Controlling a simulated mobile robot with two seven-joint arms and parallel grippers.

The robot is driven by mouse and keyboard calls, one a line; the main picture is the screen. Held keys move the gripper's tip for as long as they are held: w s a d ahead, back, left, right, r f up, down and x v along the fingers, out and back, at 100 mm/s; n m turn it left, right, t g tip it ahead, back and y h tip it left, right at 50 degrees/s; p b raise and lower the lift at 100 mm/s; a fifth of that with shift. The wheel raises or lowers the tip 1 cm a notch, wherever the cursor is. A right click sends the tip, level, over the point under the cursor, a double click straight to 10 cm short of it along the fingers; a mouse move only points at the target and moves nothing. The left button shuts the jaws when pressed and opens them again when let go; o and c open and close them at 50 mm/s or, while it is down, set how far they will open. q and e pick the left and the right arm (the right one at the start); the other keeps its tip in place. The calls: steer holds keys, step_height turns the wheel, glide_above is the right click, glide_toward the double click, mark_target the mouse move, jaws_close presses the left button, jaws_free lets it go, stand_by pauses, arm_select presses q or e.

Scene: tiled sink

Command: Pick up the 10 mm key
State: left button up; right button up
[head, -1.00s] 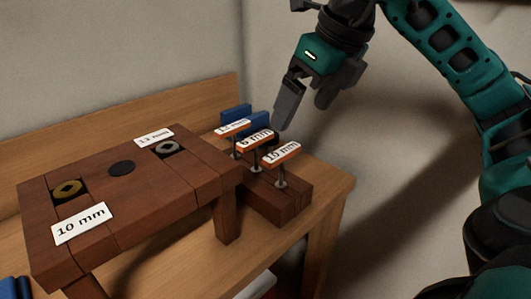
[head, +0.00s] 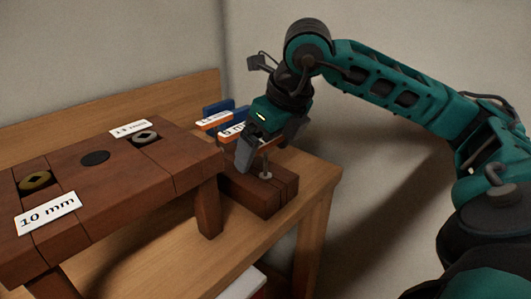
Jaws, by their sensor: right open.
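The 10 mm key stands upright in a dark wooden block (head: 262,198), the nearest of a row of keys with orange handles. Its metal shaft (head: 266,168) shows below my right gripper (head: 267,147); its handle is mostly hidden by the fingers. My right gripper is open, pointing down, with one finger on each side of that handle. I cannot tell whether the fingers touch it. Behind are a key with a partly hidden label (head: 232,132) and a 13 mm key (head: 214,120). My left gripper is not in view.
A dark wooden stand (head: 108,180) at left has a gold socket (head: 35,181) by a 10 mm label (head: 48,213) and a grey socket (head: 145,137) by a 13 mm label. Blue pieces (head: 218,107) lie behind the keys. The wooden table (head: 310,190) ends just right of the block.

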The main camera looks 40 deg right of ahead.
steer(key=shift+c, duration=0.4)
steer(key=c, duration=0.6)
